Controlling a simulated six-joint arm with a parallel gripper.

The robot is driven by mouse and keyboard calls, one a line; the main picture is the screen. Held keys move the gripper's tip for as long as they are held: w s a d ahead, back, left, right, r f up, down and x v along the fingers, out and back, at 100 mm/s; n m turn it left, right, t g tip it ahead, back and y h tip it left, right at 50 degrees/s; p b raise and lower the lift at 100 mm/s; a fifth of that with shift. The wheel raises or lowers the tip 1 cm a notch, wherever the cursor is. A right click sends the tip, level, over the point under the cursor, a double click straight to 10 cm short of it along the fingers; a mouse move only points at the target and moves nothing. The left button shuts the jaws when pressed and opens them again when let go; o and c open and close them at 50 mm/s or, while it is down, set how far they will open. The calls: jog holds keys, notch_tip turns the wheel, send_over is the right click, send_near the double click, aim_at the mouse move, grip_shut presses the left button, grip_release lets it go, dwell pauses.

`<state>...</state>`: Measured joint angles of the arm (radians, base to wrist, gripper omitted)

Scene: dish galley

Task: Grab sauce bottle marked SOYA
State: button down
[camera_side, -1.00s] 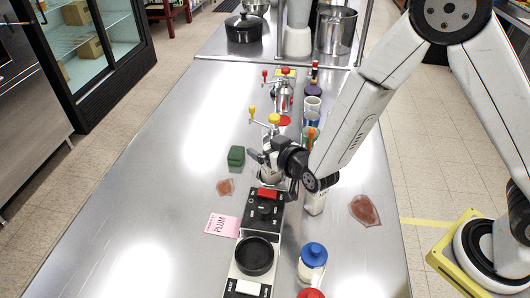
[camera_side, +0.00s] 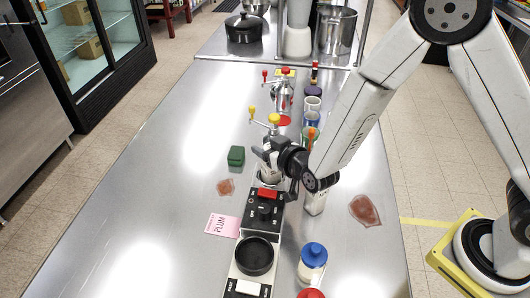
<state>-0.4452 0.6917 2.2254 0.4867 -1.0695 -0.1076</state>
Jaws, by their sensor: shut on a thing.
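No SOYA marking is readable on any container. My gripper (camera_side: 268,160) is at the middle of the steel counter, its jaws around the body of a yellow-topped dispenser with a crank handle (camera_side: 274,118). The jaws are shut on it; the gripper hides much of its body. A white bottle (camera_side: 315,204) stands just right of the gripper, its upper part behind my arm. A squeeze bottle with a blue cap (camera_side: 313,252) and a red cap (camera_side: 310,294), cut by the frame edge, are nearer the camera.
A black control unit with a round pan (camera_side: 255,257) stands in front of the gripper. A green box (camera_side: 236,157), a pink PLUM card (camera_side: 222,226) and brownish patches (camera_side: 364,210) lie around. A red-topped dispenser (camera_side: 284,98) stands behind. The counter's left is clear.

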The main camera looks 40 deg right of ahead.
jog(key=shift+r, duration=0.2)
jog(key=shift+r, duration=4.85)
